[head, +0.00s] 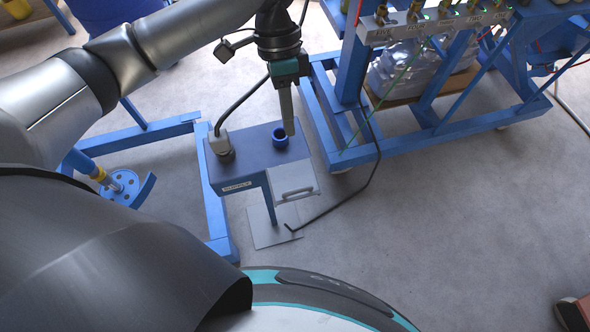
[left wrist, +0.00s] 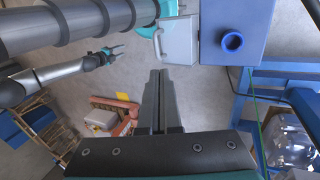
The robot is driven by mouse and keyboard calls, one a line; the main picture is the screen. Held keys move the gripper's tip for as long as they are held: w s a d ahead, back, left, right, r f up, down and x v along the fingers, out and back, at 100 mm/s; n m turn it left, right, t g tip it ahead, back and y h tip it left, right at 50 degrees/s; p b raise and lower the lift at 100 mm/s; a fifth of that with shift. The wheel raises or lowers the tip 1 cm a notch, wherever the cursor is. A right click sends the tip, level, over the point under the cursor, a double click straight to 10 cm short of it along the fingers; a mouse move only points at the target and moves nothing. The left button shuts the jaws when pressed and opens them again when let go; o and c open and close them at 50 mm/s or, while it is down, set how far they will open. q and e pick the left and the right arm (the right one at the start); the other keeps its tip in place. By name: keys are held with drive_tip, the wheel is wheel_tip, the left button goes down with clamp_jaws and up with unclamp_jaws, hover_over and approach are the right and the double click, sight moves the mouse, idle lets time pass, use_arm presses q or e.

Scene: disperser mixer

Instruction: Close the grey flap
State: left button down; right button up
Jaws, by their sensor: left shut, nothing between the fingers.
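The light grey flap (head: 296,182) with a bar handle sits at the front right side of the blue-grey box (head: 236,168). It stands out from the box, open. In the left wrist view the flap (left wrist: 180,42) lies left of the box (left wrist: 220,15). My left gripper (head: 290,132) points down above the box's right edge, beside the blue ring (head: 281,138). Its fingers (left wrist: 159,72) are shut and empty, and look apart from the flap. My right gripper (left wrist: 118,53) shows small in the left wrist view, empty, its fingers looking spread.
The box stands on a blue post with a grey base plate (head: 262,238). A black plug and cable (head: 219,145) sit on its left. Blue frames (head: 215,200) flank it, with a valve rack (head: 440,18) at upper right.

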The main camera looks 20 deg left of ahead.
use_arm(q)
hover_over(297, 178)
drive_tip(key=s, duration=0.2)
drive_tip(key=f, duration=0.8)
drive_tip(key=f+b, duration=0.1)
drive_tip(key=f, duration=0.3)
drive_tip(key=shift+s+d+f, duration=0.2)
drive_tip(key=shift+d+f, duration=0.1)
use_arm(e)
drive_tip(key=shift+d+f, duration=0.25)
drive_tip(key=shift+f, duration=0.2)
drive_tip(key=shift+s, duration=0.15)
